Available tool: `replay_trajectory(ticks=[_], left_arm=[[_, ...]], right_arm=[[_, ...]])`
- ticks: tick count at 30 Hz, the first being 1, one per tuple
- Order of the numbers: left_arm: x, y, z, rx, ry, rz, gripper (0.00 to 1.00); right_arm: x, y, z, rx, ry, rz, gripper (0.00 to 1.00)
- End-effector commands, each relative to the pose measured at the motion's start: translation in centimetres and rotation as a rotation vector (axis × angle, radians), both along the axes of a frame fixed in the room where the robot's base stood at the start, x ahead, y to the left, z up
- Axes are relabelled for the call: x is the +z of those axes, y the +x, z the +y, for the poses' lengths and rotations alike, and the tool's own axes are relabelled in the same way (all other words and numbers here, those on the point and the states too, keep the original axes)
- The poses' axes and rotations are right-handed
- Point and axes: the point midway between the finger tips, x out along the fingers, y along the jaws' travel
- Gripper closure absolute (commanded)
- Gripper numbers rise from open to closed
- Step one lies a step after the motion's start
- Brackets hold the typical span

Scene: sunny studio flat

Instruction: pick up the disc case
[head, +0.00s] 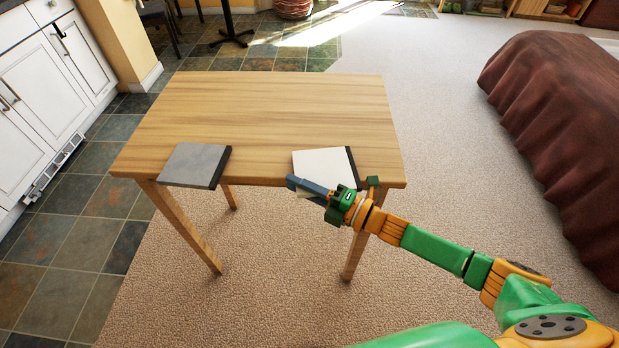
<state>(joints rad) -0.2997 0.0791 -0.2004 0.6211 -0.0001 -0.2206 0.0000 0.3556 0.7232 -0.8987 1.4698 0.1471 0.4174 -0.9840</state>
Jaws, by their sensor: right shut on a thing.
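A flat white case with a black spine along its right side, seemingly the disc case (325,165), lies at the front edge of the wooden table, right of the middle. My right gripper (299,184) is at the front edge of this case and is shut on it. The fingers hide the case's front left corner. I cannot tell whether the case is lifted off the table. A similar grey case (193,164) with a black spine lies at the table's front left and sticks out slightly over the edge. My left gripper is not in view.
The wooden table (265,105) is bare behind the two cases. White cabinets (48,85) stand at the left. A bed with a brown cover (560,100) stands at the right. Open carpet (430,130) lies between table and bed.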

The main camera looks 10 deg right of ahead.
Motion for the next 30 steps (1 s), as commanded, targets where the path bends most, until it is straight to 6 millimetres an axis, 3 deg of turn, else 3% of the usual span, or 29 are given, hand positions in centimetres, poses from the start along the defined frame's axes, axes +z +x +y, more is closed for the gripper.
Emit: replay_trajectory(ticks=[5, 12, 18, 21, 26, 30], left_arm=[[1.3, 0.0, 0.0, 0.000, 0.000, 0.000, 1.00], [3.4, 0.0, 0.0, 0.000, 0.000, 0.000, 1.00], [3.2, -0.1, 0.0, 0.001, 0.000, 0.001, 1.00], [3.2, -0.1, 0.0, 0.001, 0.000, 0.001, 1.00], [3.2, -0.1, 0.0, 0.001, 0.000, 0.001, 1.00], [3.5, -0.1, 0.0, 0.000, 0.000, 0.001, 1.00]], right_arm=[[3.4, 0.0, 0.0, 0.002, 0.000, -0.006, 1.00], [9.5, -5.6, 1.4, 0.003, 0.001, 0.003, 1.00], [11.4, -10.8, 2.6, 0.001, 0.001, 0.004, 1.00], [12.1, -12.4, 3.0, 0.001, 0.001, 0.002, 1.00], [12.7, -13.5, 3.3, -0.001, -0.001, -0.001, 1.00], [12.2, -13.3, 3.2, -0.046, 0.003, 0.002, 1.00]])
